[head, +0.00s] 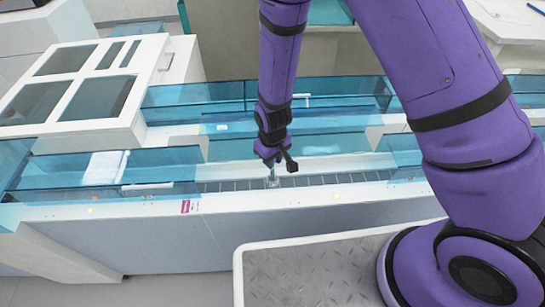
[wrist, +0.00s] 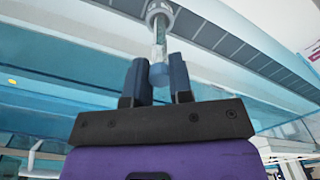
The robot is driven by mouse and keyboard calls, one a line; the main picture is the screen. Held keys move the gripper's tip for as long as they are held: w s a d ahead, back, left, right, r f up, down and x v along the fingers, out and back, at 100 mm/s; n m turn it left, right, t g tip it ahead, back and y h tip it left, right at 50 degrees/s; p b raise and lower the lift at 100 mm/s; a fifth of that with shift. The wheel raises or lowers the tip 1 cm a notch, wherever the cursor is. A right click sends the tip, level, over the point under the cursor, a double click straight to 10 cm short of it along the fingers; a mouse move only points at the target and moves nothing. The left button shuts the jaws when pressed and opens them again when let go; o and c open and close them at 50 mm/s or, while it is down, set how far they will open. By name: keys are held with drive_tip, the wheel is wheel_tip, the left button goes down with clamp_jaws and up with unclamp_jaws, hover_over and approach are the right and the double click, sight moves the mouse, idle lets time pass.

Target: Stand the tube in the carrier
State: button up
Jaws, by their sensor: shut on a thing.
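My gripper (wrist: 158,64) is shut on a slim clear tube (wrist: 160,38), with its blue-grey capped end between the two dark fingers. The tube's far end meets a round pale carrier (wrist: 157,8) at the top edge of the wrist view. I cannot tell whether the tube is inside the carrier or just over it. In the head view my gripper (head: 272,162) points down over the track, and the tube (head: 273,179) shows small beneath it, roughly upright. The carrier is too small there to make out.
The dark segmented track (head: 330,180) runs left to right along the white bench. Clear blue guard panels (head: 100,170) stand along it, with a gap around my gripper. A white windowed cabinet (head: 150,75) stands at back left. A grey tray (head: 310,275) is in front.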

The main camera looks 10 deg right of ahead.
drive_tip(key=shift+f, duration=0.45)
idle(0.4)
drive_tip(key=o, duration=0.9)
drive_tip(key=shift+c, duration=0.2)
wheel_tip(320, 180, up, 11)
drive_tip(key=shift+f, duration=0.1)
idle(0.7)
